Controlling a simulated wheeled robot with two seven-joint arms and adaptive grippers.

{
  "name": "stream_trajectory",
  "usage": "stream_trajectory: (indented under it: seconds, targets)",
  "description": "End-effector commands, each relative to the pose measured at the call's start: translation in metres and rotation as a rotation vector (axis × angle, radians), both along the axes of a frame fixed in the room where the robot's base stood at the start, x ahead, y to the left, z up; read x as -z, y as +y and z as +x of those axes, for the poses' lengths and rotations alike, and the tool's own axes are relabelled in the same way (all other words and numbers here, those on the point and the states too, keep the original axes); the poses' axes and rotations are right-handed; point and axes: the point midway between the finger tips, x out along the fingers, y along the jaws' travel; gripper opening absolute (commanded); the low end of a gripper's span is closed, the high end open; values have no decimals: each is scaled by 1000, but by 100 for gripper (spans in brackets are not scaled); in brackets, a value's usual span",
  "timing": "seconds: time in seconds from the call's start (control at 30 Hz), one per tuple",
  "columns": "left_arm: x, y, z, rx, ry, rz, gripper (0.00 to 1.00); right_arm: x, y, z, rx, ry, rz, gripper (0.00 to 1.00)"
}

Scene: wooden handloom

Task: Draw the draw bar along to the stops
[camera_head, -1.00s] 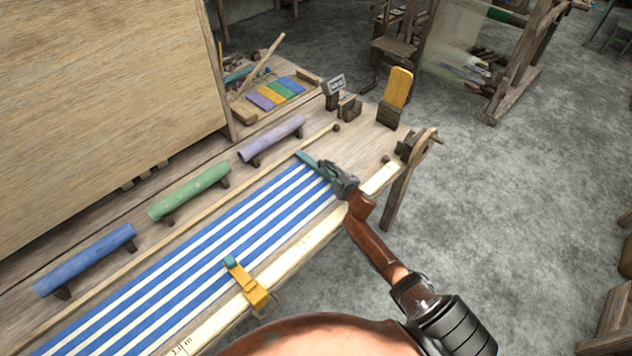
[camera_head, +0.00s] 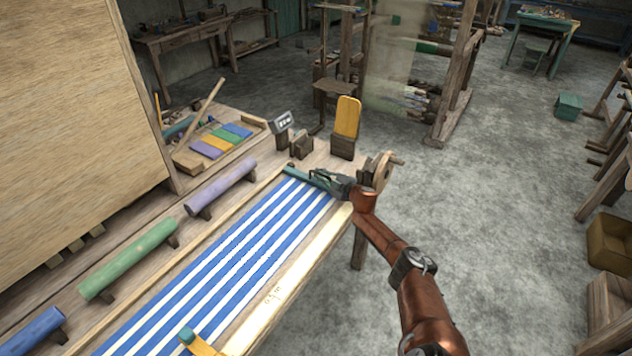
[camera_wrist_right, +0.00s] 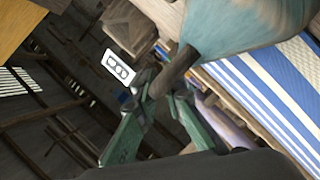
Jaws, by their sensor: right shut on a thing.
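The teal draw bar (camera_head: 296,174) lies across the far end of the blue-and-white striped cloth (camera_head: 232,255), near the far end of the bench. My right gripper (camera_head: 328,179) is at the bar's right part and hides some of it. In the right wrist view, my right gripper (camera_wrist_right: 161,98) is shut around a dark round handle (camera_wrist_right: 177,70) that joins the teal draw bar (camera_wrist_right: 245,22). I cannot make out the stops clearly; the arm and bar may cover them. My left gripper is not in view.
Purple (camera_head: 222,186) and green (camera_head: 128,260) rolls lie left of the cloth. A yellow upright paddle (camera_head: 347,117) and a dark block with a white label (camera_head: 283,124) stand at the far end.

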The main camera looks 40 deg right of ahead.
Motion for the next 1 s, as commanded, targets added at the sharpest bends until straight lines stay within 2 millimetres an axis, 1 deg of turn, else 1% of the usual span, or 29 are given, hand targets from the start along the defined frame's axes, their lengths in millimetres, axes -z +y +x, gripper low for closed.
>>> stream_trajectory:
  seconds: [0.03,0.4,0.43,0.67,1.0]
  targets:
    - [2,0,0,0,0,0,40,0,-4,0,5,0,0,0]
    - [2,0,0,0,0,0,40,-4,-8,0,11,-4,1,0]
    - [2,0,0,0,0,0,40,-5,-8,0,11,-4,1,11]
    - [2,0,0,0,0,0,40,-3,-7,-1,9,-3,1,27]
    - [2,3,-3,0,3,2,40,-2,-5,-1,4,-1,1,27]
